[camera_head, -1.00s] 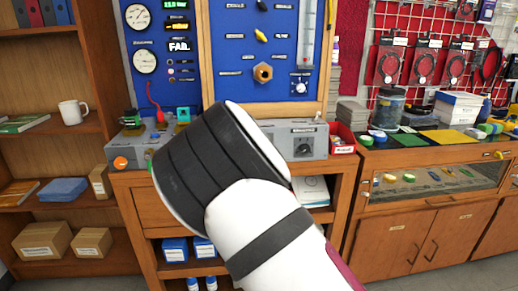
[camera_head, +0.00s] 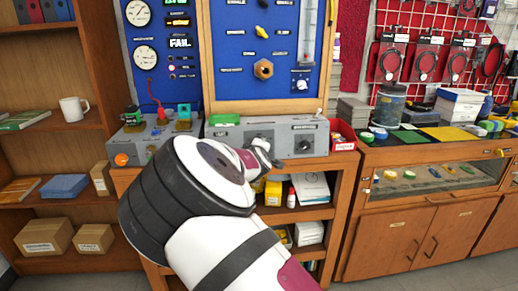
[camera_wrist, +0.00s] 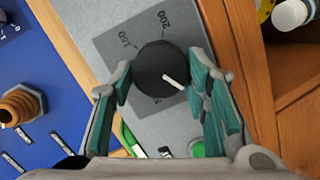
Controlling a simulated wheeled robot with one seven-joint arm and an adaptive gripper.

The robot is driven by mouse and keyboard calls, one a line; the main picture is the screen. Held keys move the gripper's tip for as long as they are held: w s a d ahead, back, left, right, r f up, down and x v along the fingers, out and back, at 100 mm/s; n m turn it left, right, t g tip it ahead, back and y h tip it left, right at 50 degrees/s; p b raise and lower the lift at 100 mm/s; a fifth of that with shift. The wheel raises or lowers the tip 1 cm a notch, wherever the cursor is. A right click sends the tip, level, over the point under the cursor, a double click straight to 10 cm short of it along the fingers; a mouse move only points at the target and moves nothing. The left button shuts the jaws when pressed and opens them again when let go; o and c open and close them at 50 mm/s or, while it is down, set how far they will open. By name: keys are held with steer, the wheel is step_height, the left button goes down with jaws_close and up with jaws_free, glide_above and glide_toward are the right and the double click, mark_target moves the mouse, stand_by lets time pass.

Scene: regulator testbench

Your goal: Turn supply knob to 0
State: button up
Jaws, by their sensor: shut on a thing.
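The supply knob (camera_wrist: 152,57) is round and black with a white pointer line, on a grey panel in the wrist view. The pointer points to the lower right of that picture. Printed marks beside the knob include "200" and one that looks like "100" or "160". My gripper (camera_wrist: 160,76) is shut on the knob, with a teal-padded finger on each side. In the head view my gripper (camera_head: 258,153) is at the front of the grey box (camera_head: 228,134); my arm and gripper hide much of the knob there.
A second dark knob (camera_head: 304,146) is on the box's right part. A blue board (camera_head: 235,85) with gauges and valves stands behind. A red bin (camera_head: 342,137) is to the right. A wooden shelf edge (camera_wrist: 238,50) runs close beside the panel in the wrist view.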

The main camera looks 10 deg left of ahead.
steer(key=o, duration=1.2)
steer(key=shift+f, duration=0.1)
steer(key=v, duration=1.2)
steer(key=shift+d, duration=0.15)
steer(key=shift+d, duration=0.1)
